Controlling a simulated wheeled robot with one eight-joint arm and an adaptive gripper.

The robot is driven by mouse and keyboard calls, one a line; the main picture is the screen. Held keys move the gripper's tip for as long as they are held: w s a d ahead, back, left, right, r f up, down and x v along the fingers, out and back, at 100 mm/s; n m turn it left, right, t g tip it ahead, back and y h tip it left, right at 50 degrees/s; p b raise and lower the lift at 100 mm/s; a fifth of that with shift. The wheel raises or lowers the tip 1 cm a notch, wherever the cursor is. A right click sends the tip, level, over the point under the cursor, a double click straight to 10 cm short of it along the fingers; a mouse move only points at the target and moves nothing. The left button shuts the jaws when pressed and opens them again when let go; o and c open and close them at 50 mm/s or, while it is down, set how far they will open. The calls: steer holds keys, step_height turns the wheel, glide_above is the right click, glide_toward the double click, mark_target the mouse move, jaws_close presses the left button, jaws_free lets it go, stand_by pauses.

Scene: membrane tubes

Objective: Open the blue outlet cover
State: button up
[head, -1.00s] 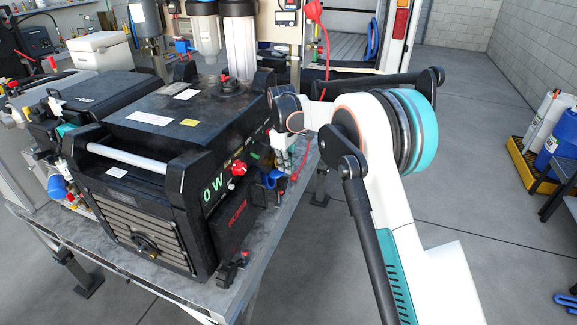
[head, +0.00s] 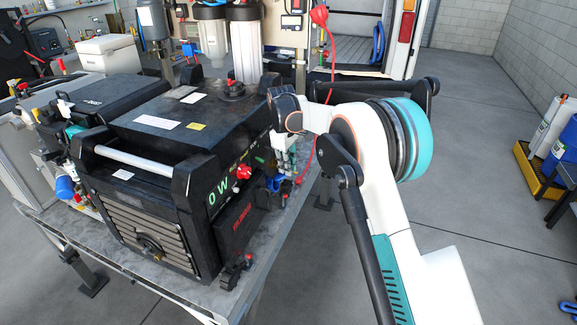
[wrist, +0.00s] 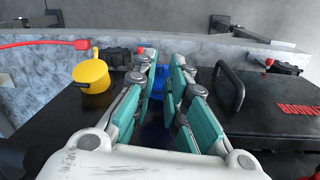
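A blue part, which appears to be the blue outlet cover (wrist: 159,82), lies between my fingers in the wrist view. Its lower part is dark and partly hidden by the fingers. My gripper (wrist: 164,62) has two teal-padded fingers, one on each side of the blue part, with a gap between them. I cannot tell whether either pad touches it. In the head view, my gripper (head: 285,160) is low at the right side of the black machine (head: 150,130), close to a blue part (head: 275,183); its fingers are small and partly hidden.
A yellow cap (wrist: 91,76) and a red hose (wrist: 40,43) are left of my fingers in the wrist view. A black handle (wrist: 230,86) stands close on the right. A red knob (head: 243,172) projects from the machine's side. The metal table (head: 262,250) has a narrow free edge.

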steer(key=shift+a+f, duration=0.1)
steer(key=r, duration=1.2)
steer(key=shift+s+a, duration=0.25)
steer(key=shift+s, duration=0.05)
steer(key=shift+r, duration=0.1)
